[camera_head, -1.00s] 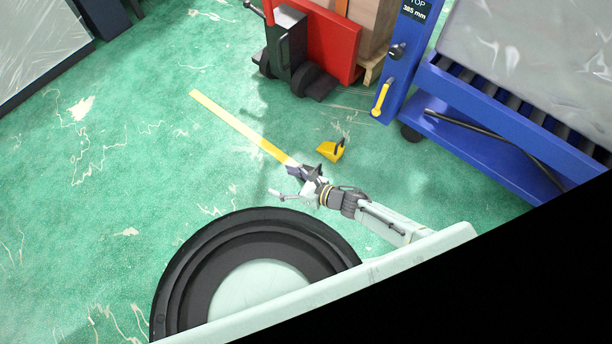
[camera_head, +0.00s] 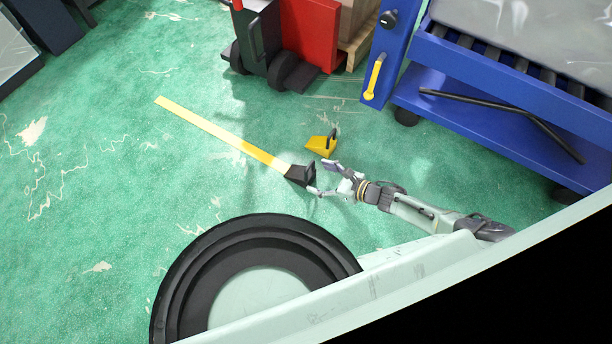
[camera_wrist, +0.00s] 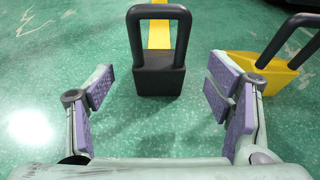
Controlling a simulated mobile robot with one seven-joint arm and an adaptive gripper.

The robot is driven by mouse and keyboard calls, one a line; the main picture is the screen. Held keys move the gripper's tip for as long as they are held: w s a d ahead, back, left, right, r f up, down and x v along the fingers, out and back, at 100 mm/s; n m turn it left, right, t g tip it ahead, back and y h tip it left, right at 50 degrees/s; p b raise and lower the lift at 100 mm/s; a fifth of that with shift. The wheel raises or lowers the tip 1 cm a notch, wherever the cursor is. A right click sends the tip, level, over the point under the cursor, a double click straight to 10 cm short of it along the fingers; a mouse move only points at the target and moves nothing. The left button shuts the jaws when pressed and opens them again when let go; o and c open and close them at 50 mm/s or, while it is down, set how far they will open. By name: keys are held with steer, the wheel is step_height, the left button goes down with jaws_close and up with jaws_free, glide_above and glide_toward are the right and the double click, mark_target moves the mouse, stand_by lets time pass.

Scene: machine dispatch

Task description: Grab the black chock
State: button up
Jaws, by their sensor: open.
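The black chock (camera_head: 299,174) sits on the green floor at the near end of a yellow floor stripe. In the wrist view the black chock (camera_wrist: 158,78) stands upright with its loop handle on top, ahead of my gripper and roughly centred between the fingers. My gripper (camera_head: 324,178) is open and empty, low beside the chock on its right in the head view. In the wrist view my gripper (camera_wrist: 160,98) shows both purple-padded fingers spread wide, with a gap on each side of the chock.
A yellow chock (camera_head: 321,146) with a dark handle stands close behind, right of the black one in the wrist view (camera_wrist: 262,70). A red pallet jack (camera_head: 310,35) and a blue roller cart (camera_head: 480,110) stand farther back. The floor to the left is clear.

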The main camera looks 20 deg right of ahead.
steer(key=shift+x, duration=0.9)
steer(key=b+x, duration=0.1)
steer(key=x, duration=0.1)
steer(key=b+x, duration=0.1)
steer(key=x, duration=0.1)
steer(key=shift+a+f, duration=0.15)
steer(key=shift+f, duration=0.25)
steer(key=shift+w+a+f, duration=0.1)
steer(key=shift+w+a, duration=0.15)
steer(key=shift+w, duration=0.1)
steer(key=shift+c, duration=0.4)
steer(key=c, duration=1.4)
